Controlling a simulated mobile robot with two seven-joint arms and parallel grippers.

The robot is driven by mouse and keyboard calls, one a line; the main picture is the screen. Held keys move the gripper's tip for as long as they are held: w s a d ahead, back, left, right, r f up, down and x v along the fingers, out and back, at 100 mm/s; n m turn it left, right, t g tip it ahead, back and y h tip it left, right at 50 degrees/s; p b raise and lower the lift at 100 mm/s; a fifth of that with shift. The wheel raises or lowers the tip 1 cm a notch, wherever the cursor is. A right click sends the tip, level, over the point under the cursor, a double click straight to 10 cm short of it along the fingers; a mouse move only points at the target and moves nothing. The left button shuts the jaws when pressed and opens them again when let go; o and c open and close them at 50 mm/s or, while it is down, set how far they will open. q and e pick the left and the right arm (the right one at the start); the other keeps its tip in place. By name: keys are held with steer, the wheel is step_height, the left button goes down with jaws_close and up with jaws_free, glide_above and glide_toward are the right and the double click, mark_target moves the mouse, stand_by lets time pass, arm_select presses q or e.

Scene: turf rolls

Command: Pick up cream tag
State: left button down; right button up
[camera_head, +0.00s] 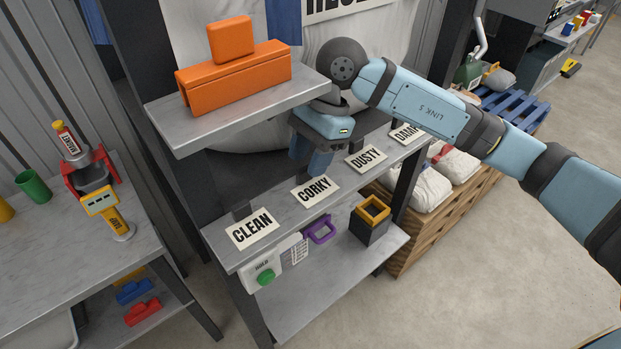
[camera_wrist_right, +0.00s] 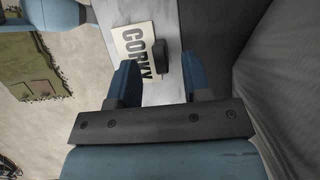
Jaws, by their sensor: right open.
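Several cream tags with black lettering lie along the front of the middle grey shelf in the head view: CLEAN (camera_head: 252,229), CORKY (camera_head: 315,191), DUSTY (camera_head: 365,158) and DAMP (camera_head: 404,133). Which one the task means I cannot tell. My right gripper (camera_head: 312,163) is just above and behind the CORKY tag. In the right wrist view the gripper (camera_wrist_right: 160,68) is open, its blue fingers apart on either side of a small dark block (camera_wrist_right: 161,62). The CORKY tag (camera_wrist_right: 141,48) lies beside that block, partly beyond the left finger. My left gripper is not in view.
Below are a purple frame (camera_head: 320,231), a dark bin with a yellow rim (camera_head: 371,220) and a green button (camera_head: 266,277). A workbench (camera_head: 60,240) stands left.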

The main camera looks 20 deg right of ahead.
steer(key=shift+x, duration=0.95)
steer(key=shift+c, duration=0.4)
steer(key=c, duration=0.7)
jaws_close()
steer(key=shift+r, duration=0.2)
